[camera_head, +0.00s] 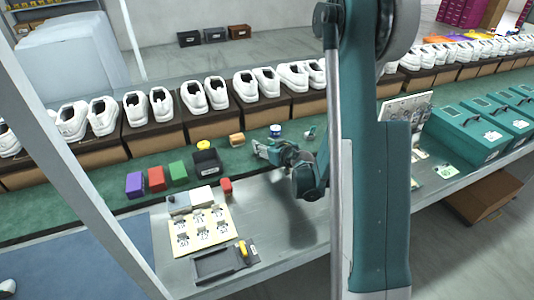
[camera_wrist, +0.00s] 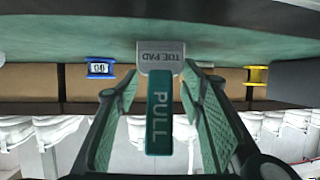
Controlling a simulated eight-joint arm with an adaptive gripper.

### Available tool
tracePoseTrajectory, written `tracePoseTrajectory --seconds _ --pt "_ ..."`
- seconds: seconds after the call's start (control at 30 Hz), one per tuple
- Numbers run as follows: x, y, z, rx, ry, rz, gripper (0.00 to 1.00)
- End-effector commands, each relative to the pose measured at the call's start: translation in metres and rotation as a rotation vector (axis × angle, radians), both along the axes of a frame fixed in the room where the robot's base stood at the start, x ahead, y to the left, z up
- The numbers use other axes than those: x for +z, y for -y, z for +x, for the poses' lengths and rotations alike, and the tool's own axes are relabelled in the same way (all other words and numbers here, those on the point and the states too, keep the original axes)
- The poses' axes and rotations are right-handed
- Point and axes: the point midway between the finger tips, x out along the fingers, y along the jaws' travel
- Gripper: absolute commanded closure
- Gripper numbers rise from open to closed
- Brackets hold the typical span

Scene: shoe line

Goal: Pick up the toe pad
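The toe pad shows in the wrist view as a grey plate (camera_wrist: 160,49) marked TOE PAD, with a green PULL tab (camera_wrist: 159,112). My gripper (camera_wrist: 161,72) is open, one green finger on each side of the tab, with gaps visible on both sides. In the head view my gripper (camera_head: 258,149) is low over the back of the workbench, pointing left. I cannot make out the toe pad there.
A blue spool (camera_head: 275,130) and a yellow spool (camera_head: 204,145) stand nearby. A black bin (camera_head: 207,163) and purple, red and green blocks are to the left. White shoes on brown boxes line the back. Teal cases (camera_head: 470,140) stand right.

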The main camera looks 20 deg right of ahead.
Motion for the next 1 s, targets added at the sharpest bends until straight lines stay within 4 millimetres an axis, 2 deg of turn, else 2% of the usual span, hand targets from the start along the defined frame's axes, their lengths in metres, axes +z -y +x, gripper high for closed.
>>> tracePoseTrajectory --seconds 0.03,0.27,0.3,0.77,1.0 --pt "0.0 0.0 0.0 0.0 0.0 0.0 0.68" --pt "0.0 0.0 -0.0001 0.0 0.0 0.0 0.99" --pt "-0.0001 0.0 0.0 0.0 0.0 0.0 1.0" --pt "-0.0005 0.0005 0.0 -0.001 -0.001 -0.001 1.0" --pt "0.0081 0.0005 -0.0004 -0.001 -0.001 -0.001 1.0"
